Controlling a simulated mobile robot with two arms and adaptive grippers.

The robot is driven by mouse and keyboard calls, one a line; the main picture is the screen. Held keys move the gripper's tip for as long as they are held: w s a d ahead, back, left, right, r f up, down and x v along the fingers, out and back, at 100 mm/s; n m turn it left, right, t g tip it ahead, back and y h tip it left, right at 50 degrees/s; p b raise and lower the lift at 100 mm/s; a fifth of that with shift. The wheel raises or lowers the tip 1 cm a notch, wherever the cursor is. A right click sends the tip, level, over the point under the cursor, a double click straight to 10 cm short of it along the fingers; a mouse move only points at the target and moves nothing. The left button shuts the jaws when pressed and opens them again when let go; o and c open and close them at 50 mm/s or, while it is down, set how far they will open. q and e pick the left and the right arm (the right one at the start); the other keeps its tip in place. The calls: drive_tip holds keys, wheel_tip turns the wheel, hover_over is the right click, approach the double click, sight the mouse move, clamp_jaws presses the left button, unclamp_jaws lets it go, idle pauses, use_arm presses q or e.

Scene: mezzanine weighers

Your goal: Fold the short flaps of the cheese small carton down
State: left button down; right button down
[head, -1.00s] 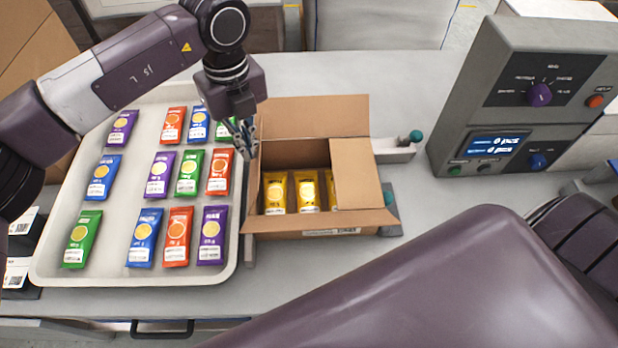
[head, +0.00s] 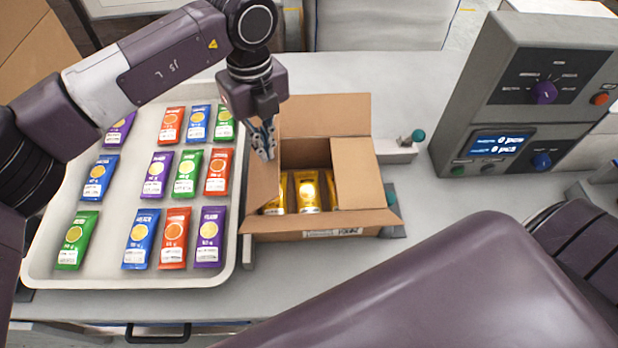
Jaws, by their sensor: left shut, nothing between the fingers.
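The cheese small carton (head: 330,233) is an open brown box holding yellow packets (head: 307,190). Its right short flap (head: 355,173) lies inward over the right part of the opening. Its left short flap (head: 262,178) leans inward over the left side, partly covering a packet; its exact angle is hard to tell. The long far flap (head: 325,114) and long near flap (head: 330,219) are spread outward. My left gripper (head: 267,154) is shut and empty, its fingertips at the upper part of the left flap, seemingly touching it. My right gripper is out of view.
A pale tray (head: 120,277) with several coloured packets stands left of the carton. A grey weigher console (head: 510,115) with knobs and a display stands at the right. A bracket with a green knob (head: 418,136) sits beside the carton. Bare bench lies behind the carton.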

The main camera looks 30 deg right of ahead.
sight(278, 154)
use_arm(q)
drive_tip(key=shift+f, duration=0.1)
drive_tip(key=shift+s+d+f+b, duration=0.35)
drive_tip(key=shift+d+f+b, duration=0.5)
drive_tip(key=shift+b, duration=0.25)
drive_tip(key=shift+s+d+f, duration=0.1)
drive_tip(key=shift+d+f, duration=0.05)
drive_tip(key=shift+d, duration=0.15)
